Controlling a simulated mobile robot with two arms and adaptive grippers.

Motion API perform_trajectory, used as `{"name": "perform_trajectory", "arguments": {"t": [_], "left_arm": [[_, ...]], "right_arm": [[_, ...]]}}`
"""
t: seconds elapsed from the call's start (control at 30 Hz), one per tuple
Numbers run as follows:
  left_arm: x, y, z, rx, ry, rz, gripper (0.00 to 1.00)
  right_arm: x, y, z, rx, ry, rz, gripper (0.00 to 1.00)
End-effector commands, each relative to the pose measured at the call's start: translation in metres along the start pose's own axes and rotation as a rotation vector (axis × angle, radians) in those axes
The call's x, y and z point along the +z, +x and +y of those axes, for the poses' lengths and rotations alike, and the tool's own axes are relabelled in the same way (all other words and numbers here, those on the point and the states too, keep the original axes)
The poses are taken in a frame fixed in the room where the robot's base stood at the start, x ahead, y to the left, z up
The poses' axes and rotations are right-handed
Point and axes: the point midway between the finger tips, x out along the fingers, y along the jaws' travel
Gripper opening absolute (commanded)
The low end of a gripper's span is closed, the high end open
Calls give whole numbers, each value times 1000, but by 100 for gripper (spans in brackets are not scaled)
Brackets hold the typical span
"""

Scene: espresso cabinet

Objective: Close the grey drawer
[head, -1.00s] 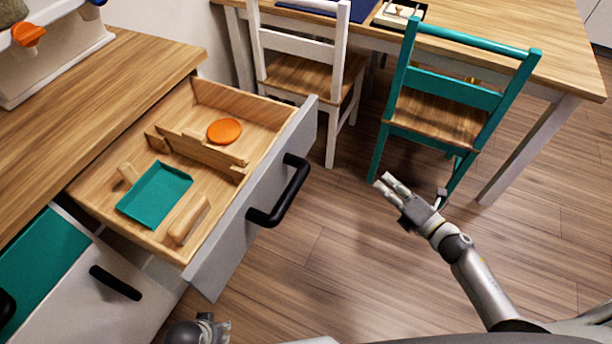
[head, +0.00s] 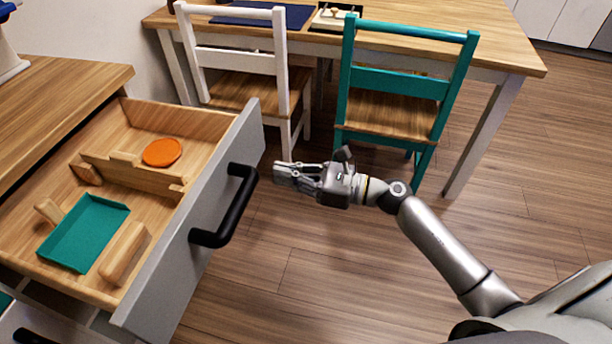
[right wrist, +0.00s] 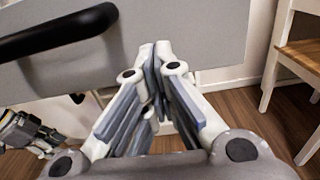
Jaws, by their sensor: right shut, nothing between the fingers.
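The grey drawer (head: 199,229) stands pulled out of the wooden-topped cabinet at the left of the head view. Its black handle (head: 229,209) is on the grey front. My right gripper (head: 280,172) is shut and empty, pointing at the drawer front from the right, a little beyond the handle. A gap shows between its fingertips and the front. In the right wrist view the shut fingers (right wrist: 155,48) point at the grey front (right wrist: 197,35), with the black handle (right wrist: 58,32) at the left. My left gripper is not visible in the head view.
The drawer holds an orange disc (head: 162,152), a teal tray (head: 84,232) and wooden pieces. A white chair (head: 244,88) and a teal chair (head: 398,112) stand at a wooden table behind my right gripper. Open floor lies in front of the drawer.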

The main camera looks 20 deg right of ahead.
Motion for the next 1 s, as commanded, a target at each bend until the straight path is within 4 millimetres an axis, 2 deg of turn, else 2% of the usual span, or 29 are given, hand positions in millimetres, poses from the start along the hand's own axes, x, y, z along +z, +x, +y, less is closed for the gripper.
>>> {"name": "perform_trajectory", "arguments": {"t": [0.1, 0.33, 0.5, 1.0], "left_arm": [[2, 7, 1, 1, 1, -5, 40], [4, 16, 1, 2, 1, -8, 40], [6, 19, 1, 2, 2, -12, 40], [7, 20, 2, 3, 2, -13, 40]], "right_arm": [[2, 26, 0, 1, 1, -4, 0], [1, 58, 0, 0, 3, -2, 0], [0, 65, 0, -1, 3, 0, 0], [0, 70, 0, 0, 2, -1, 0]]}}
